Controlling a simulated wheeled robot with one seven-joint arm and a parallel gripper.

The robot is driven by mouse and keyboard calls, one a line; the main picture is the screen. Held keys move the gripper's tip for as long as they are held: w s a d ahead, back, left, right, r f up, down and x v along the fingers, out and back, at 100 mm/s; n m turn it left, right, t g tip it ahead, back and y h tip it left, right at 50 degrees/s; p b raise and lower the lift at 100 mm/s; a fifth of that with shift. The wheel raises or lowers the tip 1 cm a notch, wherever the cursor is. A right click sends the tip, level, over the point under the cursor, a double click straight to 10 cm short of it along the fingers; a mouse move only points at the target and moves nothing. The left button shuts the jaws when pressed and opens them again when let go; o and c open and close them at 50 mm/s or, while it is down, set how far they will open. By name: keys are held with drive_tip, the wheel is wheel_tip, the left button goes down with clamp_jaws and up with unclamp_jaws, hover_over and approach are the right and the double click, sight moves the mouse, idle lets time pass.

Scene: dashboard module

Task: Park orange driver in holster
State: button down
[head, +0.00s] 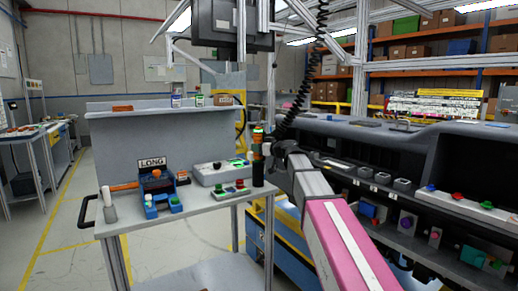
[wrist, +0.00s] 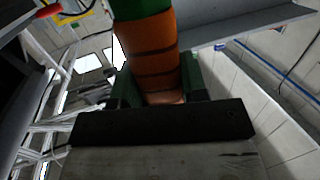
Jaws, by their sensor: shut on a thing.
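The orange driver (head: 257,139) is upright at the right end of the grey cart, with orange and green bands. It fills the middle of the wrist view (wrist: 148,45), where its orange body has dark rings and a green part above. My gripper (head: 264,147) is shut on it, one finger on each side in the wrist view (wrist: 157,88). A dark upright cylinder (head: 258,173) is directly below the driver at the cart's right edge. I cannot tell whether it is the holster or part of the driver, nor whether they touch.
The grey cart (head: 213,200) carries a blue stand labelled LONG (head: 153,183), a grey box with a black knob (head: 215,174) and small coloured parts. A dashboard module (head: 390,155) stands to the right, close to my arm. A coiled black cable (head: 300,85) hangs above.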

drive_tip(key=shift+f, duration=0.1)
drive_tip(key=c, duration=0.6)
unclamp_jaws()
drive_tip(key=shift+o, duration=0.2)
